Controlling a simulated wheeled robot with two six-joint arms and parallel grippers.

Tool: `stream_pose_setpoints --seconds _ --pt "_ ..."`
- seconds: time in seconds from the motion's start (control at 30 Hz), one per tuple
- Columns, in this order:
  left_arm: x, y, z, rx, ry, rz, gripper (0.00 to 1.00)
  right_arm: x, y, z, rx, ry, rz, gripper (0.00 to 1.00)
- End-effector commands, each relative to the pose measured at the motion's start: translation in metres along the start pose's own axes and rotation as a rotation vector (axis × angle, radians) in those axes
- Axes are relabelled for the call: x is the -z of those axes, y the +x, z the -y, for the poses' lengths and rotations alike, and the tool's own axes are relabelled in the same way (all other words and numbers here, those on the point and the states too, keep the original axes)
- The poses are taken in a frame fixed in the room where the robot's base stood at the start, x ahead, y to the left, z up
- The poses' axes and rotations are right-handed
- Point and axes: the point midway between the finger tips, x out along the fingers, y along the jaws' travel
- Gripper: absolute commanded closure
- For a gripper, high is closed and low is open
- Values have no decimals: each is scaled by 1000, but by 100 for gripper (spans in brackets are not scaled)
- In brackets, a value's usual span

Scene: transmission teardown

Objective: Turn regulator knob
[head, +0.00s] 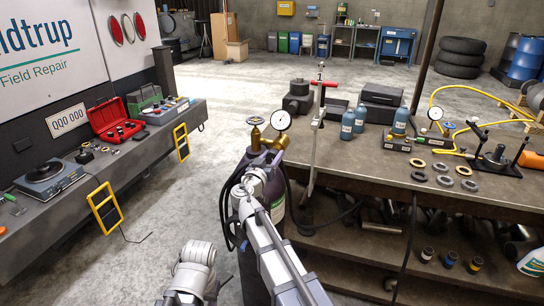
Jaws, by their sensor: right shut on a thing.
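A purple gas cylinder (277,203) stands upright at the near end of the workbench. On its top are a brass valve wheel (255,121) and a regulator with a round white gauge (281,120). My right gripper (262,148) is at the regulator, just below the brass wheel and the gauge. It is shut on the regulator knob, which is mostly hidden behind the gripper. Part of my left arm shows low in the picture, but its fingers cannot be seen.
The workbench (345,165) to the right carries blue bottles (347,125), metal rings (418,176) and a yellow hose (455,88). A truck bed side at left holds a red case (112,118). Dark hoses hang beside the cylinder. The floor (215,150) between is clear.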

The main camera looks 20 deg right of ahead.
Motion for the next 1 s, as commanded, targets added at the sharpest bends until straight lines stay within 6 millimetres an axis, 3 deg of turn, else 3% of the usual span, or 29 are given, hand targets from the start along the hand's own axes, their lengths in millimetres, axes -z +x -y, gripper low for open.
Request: stream_pose_setpoints --seconds 0.4,1.0 --pt "0 -2 0 0 0 0 53 -1 0 -2 -4 260 10 100" --pt "0 -2 0 0 0 0 53 -2 -1 -2 -5 342 14 100"
